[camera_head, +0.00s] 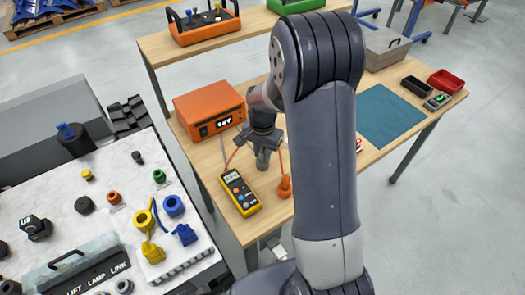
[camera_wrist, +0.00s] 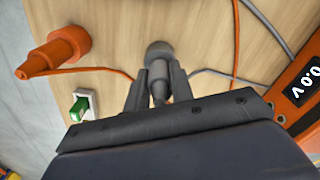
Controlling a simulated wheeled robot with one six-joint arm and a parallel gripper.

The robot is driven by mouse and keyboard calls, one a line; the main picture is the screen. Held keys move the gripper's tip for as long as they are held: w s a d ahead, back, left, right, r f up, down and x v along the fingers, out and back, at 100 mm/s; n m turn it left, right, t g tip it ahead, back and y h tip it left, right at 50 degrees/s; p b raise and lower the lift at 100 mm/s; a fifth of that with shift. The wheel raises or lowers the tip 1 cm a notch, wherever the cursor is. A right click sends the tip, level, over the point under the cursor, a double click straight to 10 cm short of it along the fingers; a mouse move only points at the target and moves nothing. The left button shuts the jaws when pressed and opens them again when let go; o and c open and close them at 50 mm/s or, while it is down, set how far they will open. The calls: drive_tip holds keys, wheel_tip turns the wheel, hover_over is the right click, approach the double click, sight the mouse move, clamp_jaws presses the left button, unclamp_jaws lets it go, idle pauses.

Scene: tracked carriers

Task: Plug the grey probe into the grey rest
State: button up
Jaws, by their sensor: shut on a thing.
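My gripper (camera_wrist: 158,82) is shut on the grey probe (camera_wrist: 158,92), which shows as a slim grey shaft between the two dark fingers. The grey rest (camera_wrist: 158,52), a short rounded grey piece on the wooden table, shows just beyond the fingertips, in line with the probe. The probe's end overlaps the rest in this view. I cannot tell whether it is seated in it or only above it. In the head view my gripper (camera_head: 263,156) points down at the table between the orange box and the yellow meter, and it hides most of the probe and rest.
An orange holder (camera_wrist: 68,46) with an orange lead stands left of the rest. A green-and-white switch (camera_wrist: 82,105) lies near the left finger. The orange box (camera_wrist: 300,90) is at the right, with grey and orange cables across the table. The yellow meter (camera_head: 240,192) lies nearby.

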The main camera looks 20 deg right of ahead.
drive_tip(key=shift+f, duration=0.4)
drive_tip(key=o, duration=1)
drive_tip(key=shift+r, duration=0.1)
drive_tip(key=shift+o, duration=0.2)
wheel_tip(320, 180, up, 11)
drive_tip(key=shift+f+b, duration=0.1)
drive_tip(key=shift+b, duration=0.3)
wheel_tip(320, 180, down, 11)
drive_tip(key=shift+r+p, duration=0.1)
drive_tip(key=shift+p, duration=0.2)
drive_tip(key=shift+r+p, duration=0.4)
drive_tip(key=shift+r, duration=0.15)
